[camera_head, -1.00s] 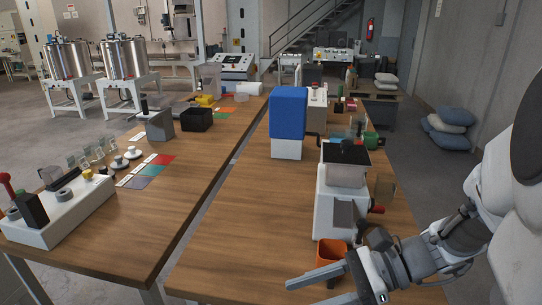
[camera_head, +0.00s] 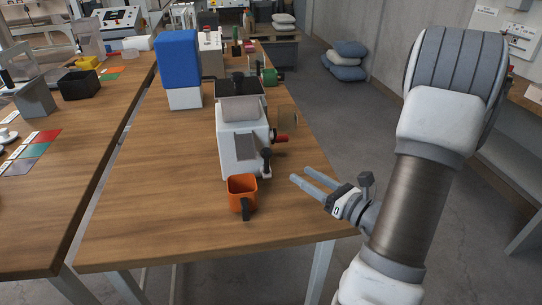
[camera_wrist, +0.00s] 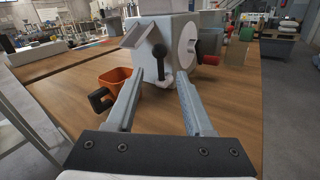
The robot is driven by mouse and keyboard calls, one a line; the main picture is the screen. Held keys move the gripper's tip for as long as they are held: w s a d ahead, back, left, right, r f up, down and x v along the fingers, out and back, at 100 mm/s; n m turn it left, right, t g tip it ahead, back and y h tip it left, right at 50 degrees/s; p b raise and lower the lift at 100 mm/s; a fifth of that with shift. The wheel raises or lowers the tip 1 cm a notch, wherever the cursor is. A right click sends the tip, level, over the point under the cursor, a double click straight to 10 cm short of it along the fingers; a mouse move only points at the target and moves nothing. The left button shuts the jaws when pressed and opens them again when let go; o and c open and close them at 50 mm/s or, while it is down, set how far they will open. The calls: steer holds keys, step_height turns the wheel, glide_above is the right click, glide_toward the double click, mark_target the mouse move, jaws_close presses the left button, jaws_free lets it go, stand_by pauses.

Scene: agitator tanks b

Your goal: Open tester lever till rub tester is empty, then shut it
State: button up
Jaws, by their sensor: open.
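The rub tester (camera_head: 240,130) is a white machine with a dark-rimmed hopper on top and a sloping grey chute at its front. In the wrist view the lever (camera_wrist: 159,55) rises upright ahead, between the two finger lines but beyond the fingertips. An orange cup (camera_head: 241,187) with a dark handle stands below the chute. My gripper (camera_head: 298,174) is open and empty, to the right of the cup and apart from the lever. The hopper's contents cannot be made out clearly.
A blue and white box (camera_head: 178,65) stands behind left. The wooden table (camera_head: 140,190) is clear left of the cup.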

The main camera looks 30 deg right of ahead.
mark_target(271, 155)
steer(key=x, duration=1.2)
steer(key=shift+w+b, duration=0.2)
steer(key=shift+b, duration=0.1)
jaws_close()
stand_by(0.8)
